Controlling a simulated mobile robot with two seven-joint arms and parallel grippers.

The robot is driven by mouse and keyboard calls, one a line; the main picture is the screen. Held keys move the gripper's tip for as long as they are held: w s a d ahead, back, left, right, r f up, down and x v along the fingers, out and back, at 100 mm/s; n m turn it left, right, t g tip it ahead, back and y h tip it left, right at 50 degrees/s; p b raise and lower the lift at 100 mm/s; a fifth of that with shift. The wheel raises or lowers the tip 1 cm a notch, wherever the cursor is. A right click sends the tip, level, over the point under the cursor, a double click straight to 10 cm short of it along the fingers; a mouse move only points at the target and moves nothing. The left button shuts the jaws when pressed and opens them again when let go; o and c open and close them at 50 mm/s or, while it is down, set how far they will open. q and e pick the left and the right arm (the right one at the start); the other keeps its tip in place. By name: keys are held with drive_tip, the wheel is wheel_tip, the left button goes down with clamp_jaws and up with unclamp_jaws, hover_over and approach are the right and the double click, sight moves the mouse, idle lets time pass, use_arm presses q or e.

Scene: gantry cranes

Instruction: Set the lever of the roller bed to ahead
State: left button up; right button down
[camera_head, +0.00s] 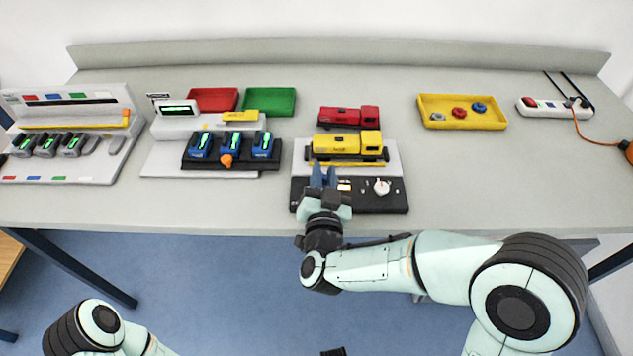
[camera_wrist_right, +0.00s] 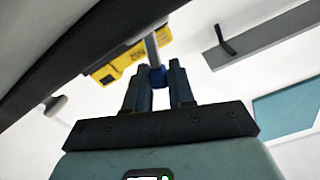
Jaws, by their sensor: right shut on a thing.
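The roller bed looks to be the unit at the middle of the table, with a black front panel (camera_head: 365,202) and a light plate behind it. My right gripper (camera_head: 324,176) is over the left part of this panel. In the wrist view, a lever with a grey stem and a blue round knob (camera_wrist_right: 157,77) stands between the fingers of my right gripper (camera_wrist_right: 155,85), which is shut on it. The gripper hides the lever in the head view, so its setting cannot be read. Part of my left arm shows at the bottom left, without its gripper.
A yellow truck (camera_head: 346,146) stands on the unit, a red truck (camera_head: 347,115) behind it. A white knob (camera_head: 382,187) is on the panel, right of my gripper. The table right of the panel is clear.

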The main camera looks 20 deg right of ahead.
drive_tip(key=shift+s+d+f+m, duration=0.1)
drive_tip(key=shift+d+f+m, duration=0.15)
drive_tip(key=shift+m, duration=0.15)
drive_tip(key=shift+r+b, duration=0.1)
drive_tip(key=shift+b, duration=0.2)
use_arm(q)
drive_tip(key=shift+w+a+f, duration=0.35)
drive_tip(key=shift+w+f, duration=0.35)
drive_tip(key=shift+w, duration=0.1)
use_arm(e)
drive_tip(key=c, duration=1)
unclamp_jaws()
drive_tip(key=shift+c, duration=0.2)
